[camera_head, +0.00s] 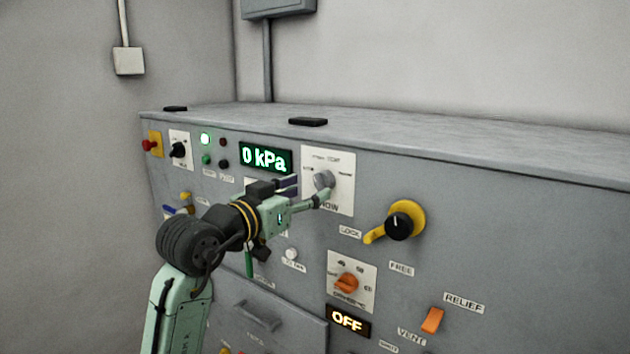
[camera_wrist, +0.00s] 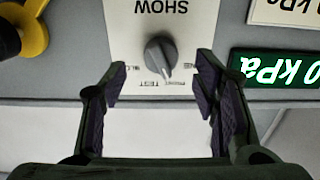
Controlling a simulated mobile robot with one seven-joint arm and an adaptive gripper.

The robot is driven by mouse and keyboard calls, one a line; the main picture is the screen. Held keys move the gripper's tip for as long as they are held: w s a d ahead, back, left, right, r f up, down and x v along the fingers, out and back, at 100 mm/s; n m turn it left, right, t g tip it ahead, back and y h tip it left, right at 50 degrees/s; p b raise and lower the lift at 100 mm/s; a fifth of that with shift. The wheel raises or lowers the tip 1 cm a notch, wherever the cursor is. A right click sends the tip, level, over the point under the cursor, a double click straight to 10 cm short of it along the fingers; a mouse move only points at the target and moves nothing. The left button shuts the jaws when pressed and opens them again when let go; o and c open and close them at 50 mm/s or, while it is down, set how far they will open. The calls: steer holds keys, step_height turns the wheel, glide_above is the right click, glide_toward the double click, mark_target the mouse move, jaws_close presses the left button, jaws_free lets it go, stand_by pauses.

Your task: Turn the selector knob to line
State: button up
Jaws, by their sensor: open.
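The grey selector knob (camera_head: 324,180) sits on a white plate (camera_head: 341,163) marked SHOW, right of the green 0 kPa display. In the wrist view the knob (camera_wrist: 160,53) appears upside down, its pale pointer line aimed down in the picture, near the TEST label. The smaller labels are hard to read. My gripper (camera_head: 308,189) is at the plate's lower left; in the wrist view my gripper (camera_wrist: 163,76) is open, one finger on each side of the knob with clear gaps. Nothing is held. I cannot tell whether the tips reach the knob's depth.
The green display (camera_head: 265,158) is left of the plate. A black knob with a yellow lever (camera_head: 398,226) is to the right, an orange knob (camera_head: 347,283) below, and an orange switch (camera_head: 432,320) lower right. The panel's flat top (camera_head: 420,130) is mostly bare.

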mark_target(318, 186)
steer(key=shift+p+x, duration=0.4)
steer(key=shift+x, duration=1.8)
steer(key=c, duration=1.2)
steer(key=shift+o, duration=0.2)
steer(key=n+p, duration=0.3)
steer(key=n, duration=0.1)
steer(key=shift+r+n, duration=0.15)
steer(key=shift+n, duration=0.15)
steer(key=shift+n+p, duration=1.75)
steer(key=shift+n, duration=0.45)
steer(key=shift+f, duration=0.2)
